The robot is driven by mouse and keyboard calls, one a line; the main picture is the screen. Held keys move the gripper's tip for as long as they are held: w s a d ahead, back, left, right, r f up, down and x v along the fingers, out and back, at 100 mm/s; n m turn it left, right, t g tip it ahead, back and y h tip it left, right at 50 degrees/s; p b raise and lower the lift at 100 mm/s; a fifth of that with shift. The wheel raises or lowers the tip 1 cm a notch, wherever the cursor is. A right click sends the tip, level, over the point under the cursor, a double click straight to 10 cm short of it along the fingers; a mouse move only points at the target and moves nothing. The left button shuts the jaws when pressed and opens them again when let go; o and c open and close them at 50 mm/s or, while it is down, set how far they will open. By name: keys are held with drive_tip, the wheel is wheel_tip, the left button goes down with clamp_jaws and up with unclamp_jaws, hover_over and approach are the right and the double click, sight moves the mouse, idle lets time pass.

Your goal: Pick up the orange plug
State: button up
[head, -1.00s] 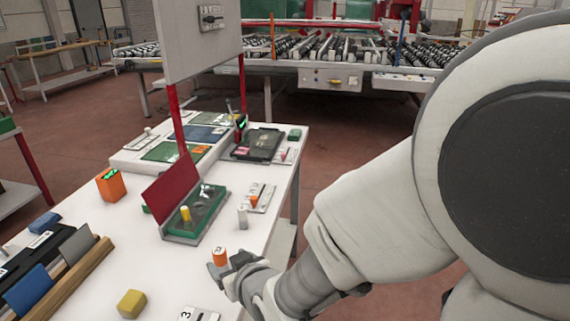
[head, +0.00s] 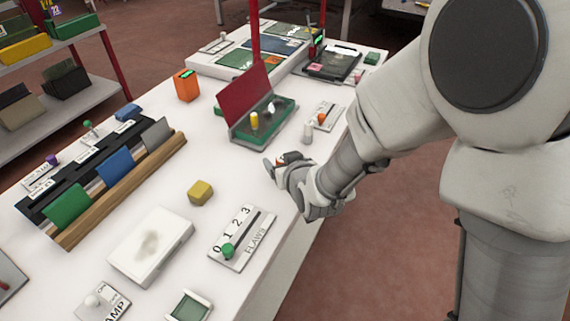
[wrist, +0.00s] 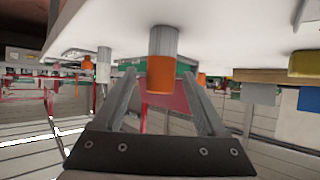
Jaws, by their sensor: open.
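The orange plug (wrist: 160,74) has an orange end and a grey end, and stands with its grey end against the white table top in the wrist view, which shows the scene upside down. My gripper (wrist: 164,85) is open, with one finger on each side of the plug in that picture. I cannot tell whether the plug is fully between the fingertips or just beyond them. In the head view, my gripper (head: 276,165) is low over the table's right edge and hides nearly all of the plug.
A pale plug (head: 307,133) and a slider plate with an orange knob (head: 322,118) stand beyond my gripper. A green tray with a red flap (head: 264,122) is behind. A yellow block (head: 200,192) and a flaws slider plate (head: 241,238) lie nearer. Bare table lies left of my gripper.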

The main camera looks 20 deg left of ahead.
clamp_jaws()
drive_tip(key=shift+r, duration=0.1)
idle(0.4)
